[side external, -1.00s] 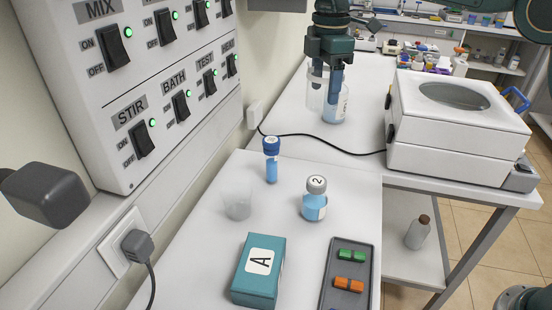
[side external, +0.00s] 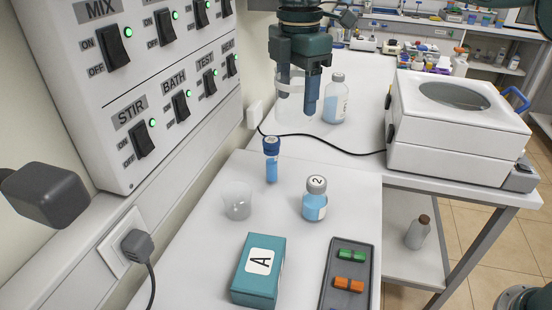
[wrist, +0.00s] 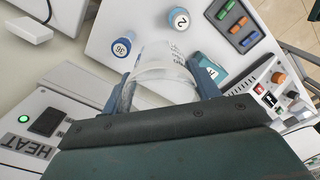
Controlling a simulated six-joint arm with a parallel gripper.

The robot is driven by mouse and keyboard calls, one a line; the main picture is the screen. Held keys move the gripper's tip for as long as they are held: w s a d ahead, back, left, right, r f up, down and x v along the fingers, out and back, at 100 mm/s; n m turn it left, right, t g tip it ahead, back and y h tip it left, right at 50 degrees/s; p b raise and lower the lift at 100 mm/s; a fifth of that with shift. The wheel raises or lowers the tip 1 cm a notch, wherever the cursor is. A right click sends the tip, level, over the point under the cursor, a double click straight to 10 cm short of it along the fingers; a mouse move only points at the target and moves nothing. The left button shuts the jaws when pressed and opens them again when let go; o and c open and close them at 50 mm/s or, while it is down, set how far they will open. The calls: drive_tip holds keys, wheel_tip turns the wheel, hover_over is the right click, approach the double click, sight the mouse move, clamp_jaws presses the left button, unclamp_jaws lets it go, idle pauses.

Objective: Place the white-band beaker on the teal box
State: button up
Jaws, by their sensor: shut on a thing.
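My gripper (side external: 298,102) is shut on the white-band beaker (side external: 297,88), a clear beaker that it holds upright above the rear bench. In the wrist view the beaker (wrist: 165,65) sits between the two fingers (wrist: 165,93), with its white band and some print showing. The teal box (side external: 250,287) with an "A" label is on the front bench, nearer the camera and below my gripper. In the wrist view the box (wrist: 218,76) shows just right of the beaker, partly hidden by the gripper.
A blue-capped tube (side external: 271,165), a small clear beaker (side external: 237,207) and a bottle marked 2 (side external: 315,205) stand behind the box. A grey tray (side external: 331,294) is to its right.

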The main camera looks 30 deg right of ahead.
drive_tip(key=s+a+r+n, duration=0.4)
drive_tip(key=s+a+n, duration=0.2)
drive_tip(key=s+a, duration=0.8)
hover_over(261, 260)
wheel_tip(261, 260, down, 20)
idle(0.7)
drive_tip(key=shift+f, duration=0.1)
drive_tip(key=o, duration=1)
wheel_tip(261, 260, up, 12)
idle(0.3)
drive_tip(key=shift+m, duration=0.3)
